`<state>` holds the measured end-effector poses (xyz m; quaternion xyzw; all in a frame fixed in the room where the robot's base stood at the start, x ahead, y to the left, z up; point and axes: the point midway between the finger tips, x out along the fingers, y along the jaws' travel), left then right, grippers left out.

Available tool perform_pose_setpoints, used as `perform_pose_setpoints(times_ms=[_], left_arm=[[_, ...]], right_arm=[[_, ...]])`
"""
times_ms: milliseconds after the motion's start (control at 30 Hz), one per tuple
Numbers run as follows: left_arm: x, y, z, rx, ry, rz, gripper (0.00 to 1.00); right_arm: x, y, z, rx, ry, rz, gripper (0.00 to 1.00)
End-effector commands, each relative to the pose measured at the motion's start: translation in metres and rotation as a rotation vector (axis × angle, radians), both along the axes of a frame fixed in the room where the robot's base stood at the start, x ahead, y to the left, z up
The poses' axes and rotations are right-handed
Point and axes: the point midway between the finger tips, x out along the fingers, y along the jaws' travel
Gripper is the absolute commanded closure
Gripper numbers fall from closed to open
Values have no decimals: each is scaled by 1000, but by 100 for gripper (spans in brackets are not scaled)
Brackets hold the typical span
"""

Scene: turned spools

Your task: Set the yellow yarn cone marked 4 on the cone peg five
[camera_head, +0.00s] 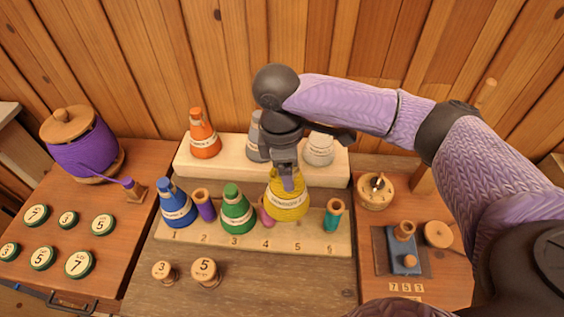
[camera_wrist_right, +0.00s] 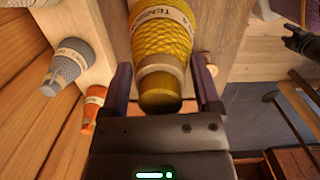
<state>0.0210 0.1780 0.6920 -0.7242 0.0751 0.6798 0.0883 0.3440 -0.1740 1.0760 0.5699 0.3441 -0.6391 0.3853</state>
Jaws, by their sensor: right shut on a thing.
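The yellow yarn cone (camera_head: 287,201) is in my right gripper (camera_head: 287,180), which is shut on its narrow top from above. In the right wrist view the cone (camera_wrist_right: 160,40) stands between the two fingers (camera_wrist_right: 165,85), and its white band shows a 4. In the head view the cone is over the front board (camera_head: 285,238), behind the number 5 and roughly upright. It looks slightly raised, but its underside and peg five are hidden, so I cannot tell whether they touch. My left gripper is not in view.
A green cone (camera_head: 237,210), a pink piece (camera_head: 266,218) and a teal spool (camera_head: 333,215) stand close by on the board. A blue cone (camera_head: 176,205) and purple spool (camera_head: 204,206) are further left. Orange (camera_head: 203,135) and grey (camera_head: 319,149) cones stand on the rear ledge.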

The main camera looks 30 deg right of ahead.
Motion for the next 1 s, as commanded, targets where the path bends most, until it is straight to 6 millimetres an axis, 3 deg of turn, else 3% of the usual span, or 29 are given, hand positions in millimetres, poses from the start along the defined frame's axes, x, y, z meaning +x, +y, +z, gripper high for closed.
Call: perform_pose_setpoints(times_ms=[100, 367, 500, 700, 1000], left_arm=[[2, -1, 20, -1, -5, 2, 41], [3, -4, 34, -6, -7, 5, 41], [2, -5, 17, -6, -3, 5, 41], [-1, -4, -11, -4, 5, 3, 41], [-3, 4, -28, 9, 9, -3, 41]], right_arm=[[3, -11, 7, 1, -1, 233, 100], [6, -30, 2, -2, -2, 636, 100], [7, -38, -23, -6, -1, 793, 100], [7, -40, -53, -7, -2, 856, 100], [7, -41, -69, -8, -3, 875, 100]])
